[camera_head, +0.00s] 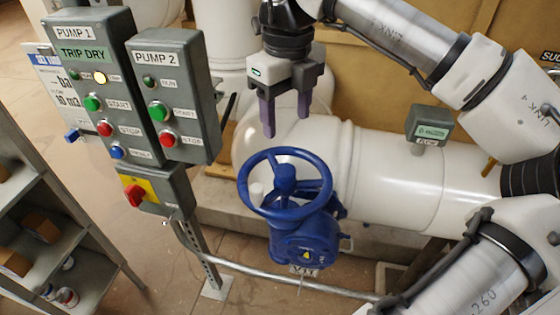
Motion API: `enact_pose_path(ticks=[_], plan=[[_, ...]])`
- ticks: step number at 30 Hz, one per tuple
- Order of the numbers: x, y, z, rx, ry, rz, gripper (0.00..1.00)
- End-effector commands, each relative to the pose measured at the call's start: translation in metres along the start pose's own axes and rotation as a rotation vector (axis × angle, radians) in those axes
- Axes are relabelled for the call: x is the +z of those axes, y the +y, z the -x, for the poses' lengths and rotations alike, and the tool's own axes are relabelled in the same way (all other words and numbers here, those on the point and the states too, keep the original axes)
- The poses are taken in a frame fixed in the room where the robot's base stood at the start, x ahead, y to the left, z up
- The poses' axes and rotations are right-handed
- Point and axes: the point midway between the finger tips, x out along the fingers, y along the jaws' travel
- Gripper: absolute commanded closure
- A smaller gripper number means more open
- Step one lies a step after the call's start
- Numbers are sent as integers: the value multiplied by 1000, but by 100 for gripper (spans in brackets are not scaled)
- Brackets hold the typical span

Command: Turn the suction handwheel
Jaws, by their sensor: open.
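A blue handwheel (285,185) with spokes and a central hub sits on a blue valve body (303,240). A small tag reading like "V11" hangs at the foot of the valve body. I cannot read any label naming it as suction. My gripper (285,125) points down with its two purple-grey fingers apart and nothing between them. In the picture it is just above the wheel's far rim; how far apart in depth I cannot tell. The wheel's whole rim is in view.
The PUMP 1 box (92,100) and PUMP 2 box (173,95) stand close at the left, above a red switch (134,195). A large white pipe (400,175) runs behind the wheel, with a flow meter (430,126). A shelf (75,235) stands lower left.

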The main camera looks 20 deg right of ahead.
Motion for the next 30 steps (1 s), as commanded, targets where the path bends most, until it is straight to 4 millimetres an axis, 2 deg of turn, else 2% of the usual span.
enact_pose_path(ticks=[12,15,21,30], plan=[[1,2,-92,4,-2,3,41],[1,2,-108,5,-2,4,41],[1,2,-125,4,-4,4,41],[1,2,-127,4,-3,4,41]])
